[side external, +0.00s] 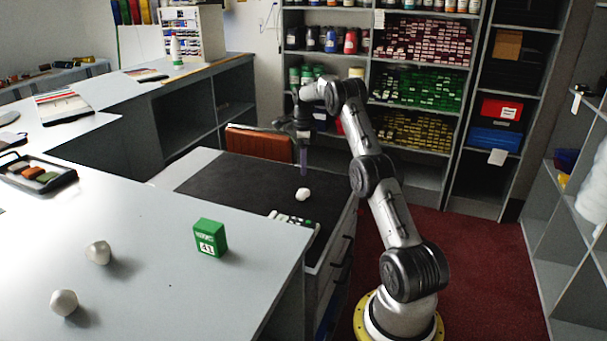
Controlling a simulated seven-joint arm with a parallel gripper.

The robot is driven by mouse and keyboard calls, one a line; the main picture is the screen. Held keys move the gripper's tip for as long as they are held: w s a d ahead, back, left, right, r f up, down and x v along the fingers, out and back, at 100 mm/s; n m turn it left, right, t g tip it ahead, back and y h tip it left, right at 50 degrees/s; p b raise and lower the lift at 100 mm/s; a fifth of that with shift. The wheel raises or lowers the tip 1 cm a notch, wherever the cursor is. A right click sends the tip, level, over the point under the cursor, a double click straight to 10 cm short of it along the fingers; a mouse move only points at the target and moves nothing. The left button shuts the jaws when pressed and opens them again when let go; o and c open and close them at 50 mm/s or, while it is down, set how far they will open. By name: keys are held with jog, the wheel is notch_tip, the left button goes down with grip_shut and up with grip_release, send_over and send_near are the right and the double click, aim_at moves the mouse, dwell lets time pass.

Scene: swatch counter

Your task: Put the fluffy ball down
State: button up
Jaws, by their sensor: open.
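A small white ball (303,194) with an uneven outline, which looks like the fluffy ball, rests on the dark desk top (235,180). My gripper (303,170) points down just above it, open and empty. A small gap shows between the fingertips and the ball. Two other pale, lumpy balls lie on the light grey counter in front: one (98,252) farther back and one (64,302) nearer. Their texture is too small to tell.
A green box (210,238) marked 41 stands on the light counter. A holder with several pale pieces (291,222) lies at the dark desk's front edge. An orange-brown chair back (261,143) stands behind the desk. The dark top left of the ball is clear.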

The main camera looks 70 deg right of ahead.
jog(key=s+a+r+n+t+h, duration=0.1)
jog(key=a+r+n, duration=0.6)
jog(key=a+r, duration=0.45)
jog(key=a+r+n+t, duration=0.1)
jog(key=a+r+n, duration=0.65)
jog(key=a, duration=0.75)
jog(key=s+a+r+n+t, duration=0.2)
jog(key=s+a+n, duration=0.6)
jog(key=s+a, duration=0.3)
jog(key=s+a+f+n, duration=0.2)
jog(key=s+a+n, duration=0.1)
jog(key=s+n, duration=0.1)
jog(key=s+a+f+n+t+y, duration=0.1)
jog(key=s+a+f+n, duration=0.1)
jog(key=s+a+n, duration=0.2)
jog(key=shift+s+a+f+n+t, duration=0.25)
jog(key=shift+s+f+n+t, duration=0.15)
jog(key=shift+s, duration=0.4)
jog(key=shift+o, duration=0.6)
jog(key=shift+n, duration=0.25)
